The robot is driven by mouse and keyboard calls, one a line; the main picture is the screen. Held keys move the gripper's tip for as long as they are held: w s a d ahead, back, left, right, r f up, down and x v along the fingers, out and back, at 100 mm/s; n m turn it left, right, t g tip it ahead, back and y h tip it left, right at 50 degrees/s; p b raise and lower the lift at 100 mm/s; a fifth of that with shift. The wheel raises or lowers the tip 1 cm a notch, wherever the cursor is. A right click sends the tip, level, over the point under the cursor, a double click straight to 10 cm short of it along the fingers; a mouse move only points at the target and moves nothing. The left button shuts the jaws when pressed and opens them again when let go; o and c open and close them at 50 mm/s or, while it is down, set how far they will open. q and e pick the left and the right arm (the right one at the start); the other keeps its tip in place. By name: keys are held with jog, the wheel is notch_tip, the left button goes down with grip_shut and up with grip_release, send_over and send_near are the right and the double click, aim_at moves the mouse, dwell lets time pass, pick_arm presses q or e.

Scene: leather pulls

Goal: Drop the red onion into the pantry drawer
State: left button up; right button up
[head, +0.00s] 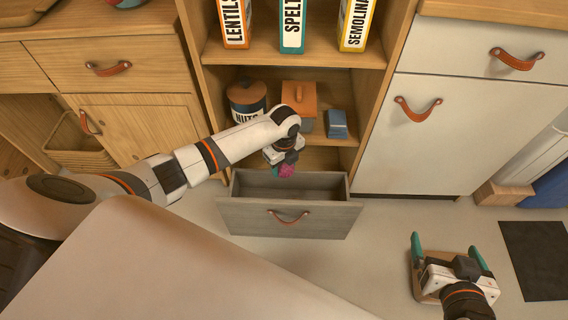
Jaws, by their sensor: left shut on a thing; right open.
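The red onion (287,171) is a small magenta-purple shape at the tip of my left gripper (281,168), which is shut on it. The gripper and onion are over the back part of the open pantry drawer (289,221), a grey wooden drawer with a leather pull, pulled out at the base of the shelf unit. I cannot tell how high the onion is above the drawer floor. The visible inside of the drawer looks empty. My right gripper (446,250) is open at the lower right, with its teal fingers apart, above a wooden board-like object (420,290).
Cabinets flank the unit. A dark mat (537,260) lies right. The floor before the drawer is clear.

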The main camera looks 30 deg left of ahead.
pick_arm(q)
jog(key=o, duration=1.1)
jog(key=shift+r, duration=0.1)
notch_tip(320, 180, up, 6)
jog(key=shift+f+p, duration=0.2)
jog(key=shift+p, duration=0.95)
notch_tip(320, 180, up, 4)
jog(key=shift+f+p, duration=0.1)
jog(key=shift+p, duration=0.55)
jog(key=shift+r, duration=0.65)
jog(key=shift+r+p, duration=0.3)
jog(key=shift+r, duration=0.25)
pick_arm(e)
jog(key=s+d+f+g+h, duration=0.1)
jog(key=s+d+f+g, duration=0.1)
jog(key=s+g, duration=0.2)
jog(key=s+d+f+g+h, duration=0.1)
jog(key=s+d+f+g, duration=0.1)
jog(key=s+g, duration=0.2)
jog(key=s, duration=0.3)
jog(key=shift+s+f, duration=0.15)
jog(key=shift+s, duration=0.1)
